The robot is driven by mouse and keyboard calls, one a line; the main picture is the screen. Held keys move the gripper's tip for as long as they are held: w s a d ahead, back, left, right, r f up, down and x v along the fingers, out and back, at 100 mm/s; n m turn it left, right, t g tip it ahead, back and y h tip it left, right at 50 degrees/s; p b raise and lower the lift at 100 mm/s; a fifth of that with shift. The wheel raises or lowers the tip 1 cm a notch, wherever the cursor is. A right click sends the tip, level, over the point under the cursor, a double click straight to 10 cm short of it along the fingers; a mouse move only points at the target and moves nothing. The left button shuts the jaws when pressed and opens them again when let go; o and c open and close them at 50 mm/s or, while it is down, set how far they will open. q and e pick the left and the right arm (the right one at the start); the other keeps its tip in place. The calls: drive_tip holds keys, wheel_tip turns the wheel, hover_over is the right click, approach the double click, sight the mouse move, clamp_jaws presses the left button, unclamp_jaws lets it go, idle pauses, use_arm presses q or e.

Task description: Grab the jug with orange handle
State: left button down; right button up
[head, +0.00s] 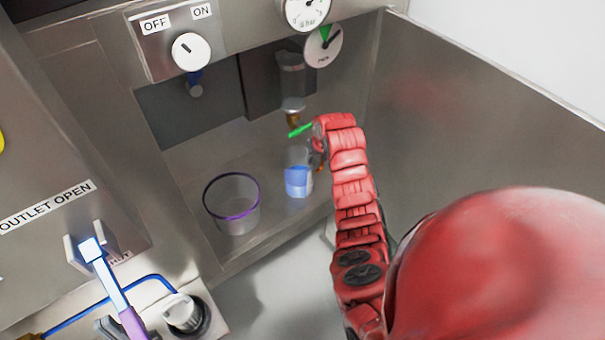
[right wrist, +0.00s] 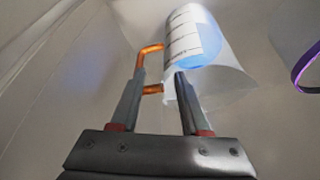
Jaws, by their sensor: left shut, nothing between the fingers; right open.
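The clear jug with the orange handle (head: 299,183) stands in the steel bay, with blue in its lower part. In the right wrist view the jug (right wrist: 184,38) is at the top centre and its orange handle (right wrist: 150,49) points left. My right gripper (right wrist: 160,76) is open at the handle. Its left finger hides the handle's upright bar, and its right finger overlaps the jug's body. I cannot tell whether either finger touches. In the head view my red right arm mostly hides this gripper (head: 319,150).
A clear container with a purple rim (head: 231,200) stands left of the jug. A green lever (head: 300,130) and outlet hang above the jug. A steel wall (head: 470,130) closes the right side. A blue-purple valve handle (head: 112,283) is at lower left.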

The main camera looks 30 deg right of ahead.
drive_tip(key=x, duration=0.3)
drive_tip(key=shift+w+a+f, duration=0.15)
drive_tip(key=shift+a+f, duration=0.2)
drive_tip(key=shift+w+d+f, duration=0.1)
drive_tip(key=shift+w+f, duration=0.15)
drive_tip(key=shift+f, duration=0.4)
clamp_jaws()
drive_tip(key=shift+r, duration=0.1)
idle(0.5)
